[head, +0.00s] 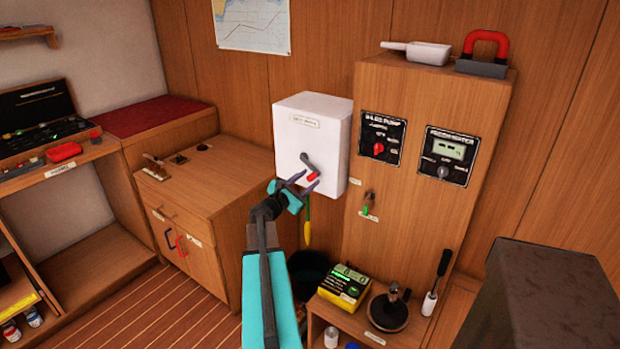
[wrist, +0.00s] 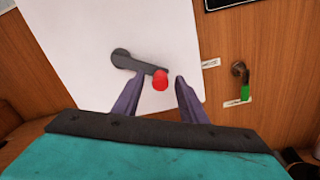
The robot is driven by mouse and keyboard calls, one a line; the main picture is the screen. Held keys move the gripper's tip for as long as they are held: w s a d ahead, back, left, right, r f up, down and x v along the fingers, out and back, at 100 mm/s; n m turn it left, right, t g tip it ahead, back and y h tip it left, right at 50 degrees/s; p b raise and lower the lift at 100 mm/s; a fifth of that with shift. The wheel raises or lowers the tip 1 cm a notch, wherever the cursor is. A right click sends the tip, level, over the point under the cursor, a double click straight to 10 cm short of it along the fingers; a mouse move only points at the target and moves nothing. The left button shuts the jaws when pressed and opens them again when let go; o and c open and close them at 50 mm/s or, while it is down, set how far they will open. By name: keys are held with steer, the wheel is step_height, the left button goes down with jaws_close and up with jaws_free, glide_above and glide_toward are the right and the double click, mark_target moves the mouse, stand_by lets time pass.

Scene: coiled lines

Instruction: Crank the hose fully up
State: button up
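A white hose reel box (head: 322,140) with a small label hangs on the wood wall. On its front is a grey crank (head: 309,163) with a red knob (head: 312,177). In the wrist view the crank arm (wrist: 136,62) points right and slightly down to the red knob (wrist: 160,80). My gripper (head: 297,184) is open in front of the box, and the knob shows between its fingertips (wrist: 158,84). I cannot tell whether a finger touches it. A green and yellow hose end (head: 307,225) hangs below the box.
Right of the box is a wood cabinet (head: 403,220) with two black panels and a green-handled hook or tap (head: 367,205). A low counter (head: 205,200) stands to the left. A dark bucket (head: 308,268) sits below, beside a yellow-black box (head: 343,287).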

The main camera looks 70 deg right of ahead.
steer(key=shift+x, duration=1)
jaws_close()
steer(key=shift+a, duration=0.15)
